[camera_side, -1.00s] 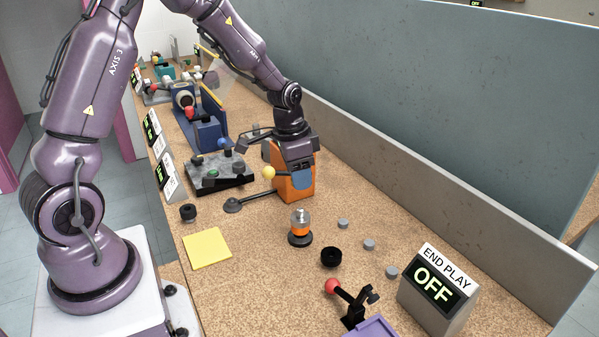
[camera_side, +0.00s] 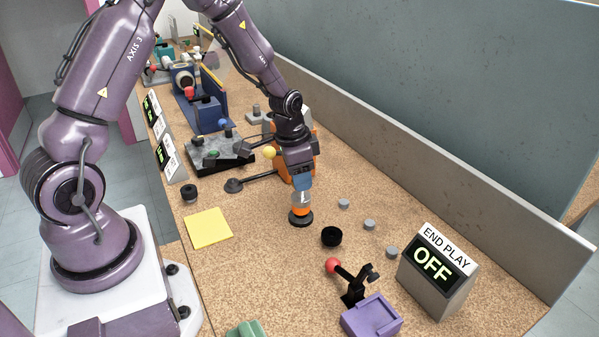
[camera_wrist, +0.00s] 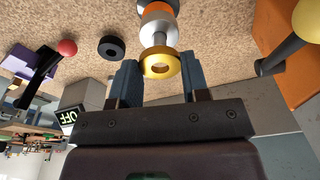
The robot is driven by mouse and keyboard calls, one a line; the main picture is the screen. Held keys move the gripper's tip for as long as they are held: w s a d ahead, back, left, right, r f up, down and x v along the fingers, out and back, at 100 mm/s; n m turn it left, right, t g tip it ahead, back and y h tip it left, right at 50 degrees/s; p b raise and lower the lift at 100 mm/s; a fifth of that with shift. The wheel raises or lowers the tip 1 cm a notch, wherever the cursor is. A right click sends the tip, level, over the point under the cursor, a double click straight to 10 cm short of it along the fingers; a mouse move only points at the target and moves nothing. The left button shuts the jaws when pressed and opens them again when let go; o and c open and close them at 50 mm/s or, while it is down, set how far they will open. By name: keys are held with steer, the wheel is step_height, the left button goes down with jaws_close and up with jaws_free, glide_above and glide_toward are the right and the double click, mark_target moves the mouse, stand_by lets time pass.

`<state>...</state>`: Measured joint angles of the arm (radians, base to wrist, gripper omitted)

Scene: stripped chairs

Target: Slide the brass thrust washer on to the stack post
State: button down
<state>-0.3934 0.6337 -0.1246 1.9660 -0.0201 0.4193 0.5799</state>
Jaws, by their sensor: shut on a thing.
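The stack post (camera_side: 301,212) stands upright on the bench, with a dark base, an orange ring and a silver part above it. It also shows in the wrist view (camera_wrist: 158,24). My gripper (camera_side: 302,187) is just above the post, fingers pointing down. In the wrist view my gripper (camera_wrist: 161,78) is shut on the brass thrust washer (camera_wrist: 161,73), a gold ring with its hole visible. The washer sits close to the silver post's tip. I cannot tell whether they touch. The washer is hidden in the side view.
A black ring (camera_side: 331,236) and several grey studs (camera_side: 369,225) lie near the post. A red-knobbed lever (camera_side: 333,266) and the END PLAY box reading OFF (camera_side: 436,270) stand in front. An orange block (camera_side: 314,160) and a yellow-knobbed lever (camera_side: 268,153) are behind.

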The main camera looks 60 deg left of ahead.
stand_by(0.8)
steer(key=shift+f, duration=1.65)
steer(key=c, duration=0.5)
jaws_free()
steer(key=shift+r, duration=0.1)
step_height(320, 180, up, 12)
steer(key=s+r, duration=0.1)
steer(key=s, duration=0.1)
steer(key=s+d+r+n+t, duration=0.1)
steer(key=s+d+r, duration=0.2)
steer(key=s+r, duration=0.2)
steer(key=s+d+r+n+t, duration=0.1)
steer(key=s+d+r, duration=0.2)
steer(key=s, duration=0.3)
steer(key=s+d+r+n+t, duration=0.1)
steer(key=s+d+r, duration=0.3)
steer(key=s+r, duration=0.2)
steer(key=shift+r+t, duration=0.35)
steer(key=shift+t, duration=0.05)
